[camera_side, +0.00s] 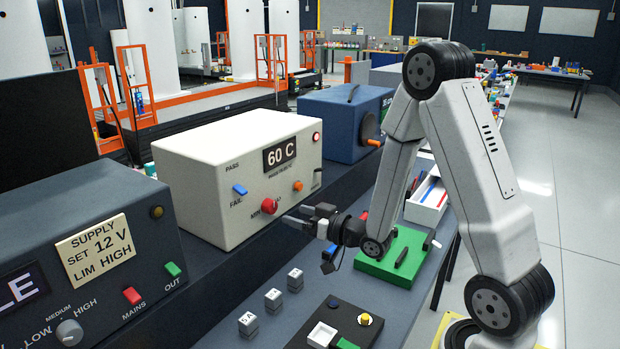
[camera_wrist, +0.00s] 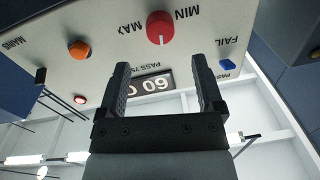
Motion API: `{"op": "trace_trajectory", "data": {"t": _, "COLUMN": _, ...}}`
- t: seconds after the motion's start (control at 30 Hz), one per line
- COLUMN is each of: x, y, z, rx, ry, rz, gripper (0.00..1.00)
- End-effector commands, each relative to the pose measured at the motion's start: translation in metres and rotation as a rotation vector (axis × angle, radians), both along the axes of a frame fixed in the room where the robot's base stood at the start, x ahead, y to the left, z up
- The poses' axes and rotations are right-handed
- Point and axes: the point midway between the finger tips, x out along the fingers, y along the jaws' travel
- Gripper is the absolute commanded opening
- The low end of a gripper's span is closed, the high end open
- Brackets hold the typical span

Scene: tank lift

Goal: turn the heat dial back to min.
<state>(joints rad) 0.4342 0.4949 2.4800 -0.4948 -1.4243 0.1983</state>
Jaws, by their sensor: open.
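The heat dial is a red knob (camera_side: 269,205) low on the front of a white box (camera_side: 205,180). It also shows in the wrist view (camera_wrist: 160,27), between the words MIN and MAX. Its pale pointer line runs toward the display side in that view, on neither label.
An orange knob (camera_side: 297,186) and a blue switch (camera_side: 239,189) flank the dial on the panel. A dark supply unit (camera_side: 110,270) stands at left, a blue box (camera_side: 340,125) behind. Several small cubes (camera_side: 273,299) and a green board (camera_side: 385,270) lie on the bench below.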

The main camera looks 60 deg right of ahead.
Motion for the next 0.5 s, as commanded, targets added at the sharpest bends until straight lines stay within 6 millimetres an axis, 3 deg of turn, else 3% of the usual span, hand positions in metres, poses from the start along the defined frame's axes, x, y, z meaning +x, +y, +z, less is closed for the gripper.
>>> {"op": "trace_trajectory", "data": {"t": 0.5, "x": 0.054, "y": 0.003, "z": 0.000, "rx": 0.001, "ry": 0.000, "rz": 0.000, "gripper": 0.85}}
